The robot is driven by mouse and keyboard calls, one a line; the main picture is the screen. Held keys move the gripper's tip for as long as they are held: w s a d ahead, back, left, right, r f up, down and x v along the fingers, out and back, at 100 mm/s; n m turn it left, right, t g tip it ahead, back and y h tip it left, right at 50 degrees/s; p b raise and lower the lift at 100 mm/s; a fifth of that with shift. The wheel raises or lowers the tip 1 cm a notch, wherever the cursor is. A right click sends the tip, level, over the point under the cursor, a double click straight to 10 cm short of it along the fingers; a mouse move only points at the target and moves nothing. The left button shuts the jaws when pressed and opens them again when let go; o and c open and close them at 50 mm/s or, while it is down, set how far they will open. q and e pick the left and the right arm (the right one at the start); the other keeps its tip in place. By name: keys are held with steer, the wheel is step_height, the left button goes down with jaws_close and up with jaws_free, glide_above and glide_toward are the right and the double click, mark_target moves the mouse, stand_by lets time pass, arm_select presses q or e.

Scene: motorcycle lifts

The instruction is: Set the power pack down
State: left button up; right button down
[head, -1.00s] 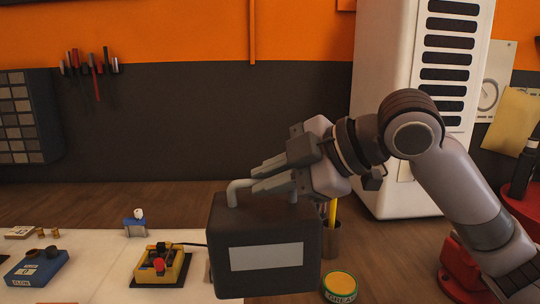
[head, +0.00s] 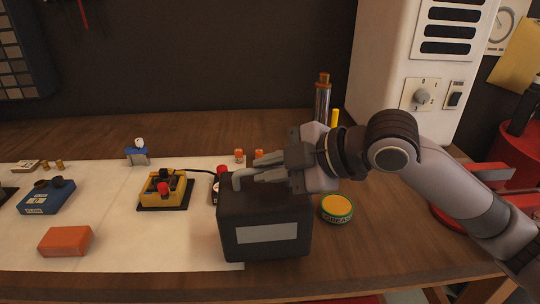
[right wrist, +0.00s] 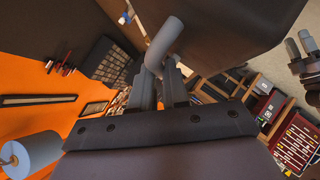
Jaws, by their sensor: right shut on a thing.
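The power pack (head: 266,213) is a dark box with a pale blank label on its front and a grey bar handle (head: 238,180) on top. My right gripper (head: 264,177) is shut on that handle, and the pack hangs upright below it. In the right wrist view the fingers (right wrist: 160,88) close around the grey handle (right wrist: 165,42), with the dark pack (right wrist: 230,25) behind. The pack is over the front of the wooden workbench (head: 370,245), overlapping the pale mat's right corner. I cannot tell whether its underside touches. My left gripper is not in view in the head view.
A green-rimmed yellow tin (head: 337,208) stands close right of the pack. A yellow control box (head: 163,190), blue box (head: 46,195) and orange block (head: 65,241) lie on the mat (head: 130,240) to the left. A red-topped item is partly hidden behind the pack. Bare bench lies right of the tin.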

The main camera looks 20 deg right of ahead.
steer(key=shift+f, duration=1.05)
steer(key=c, duration=1.1)
jaws_free()
steer(key=shift+f, duration=0.25)
steer(key=shift+s+r, duration=0.1)
steer(key=shift+b+v, duration=1.05)
steer(key=shift+v, duration=4.9)
steer(key=shift+d, duration=0.1)
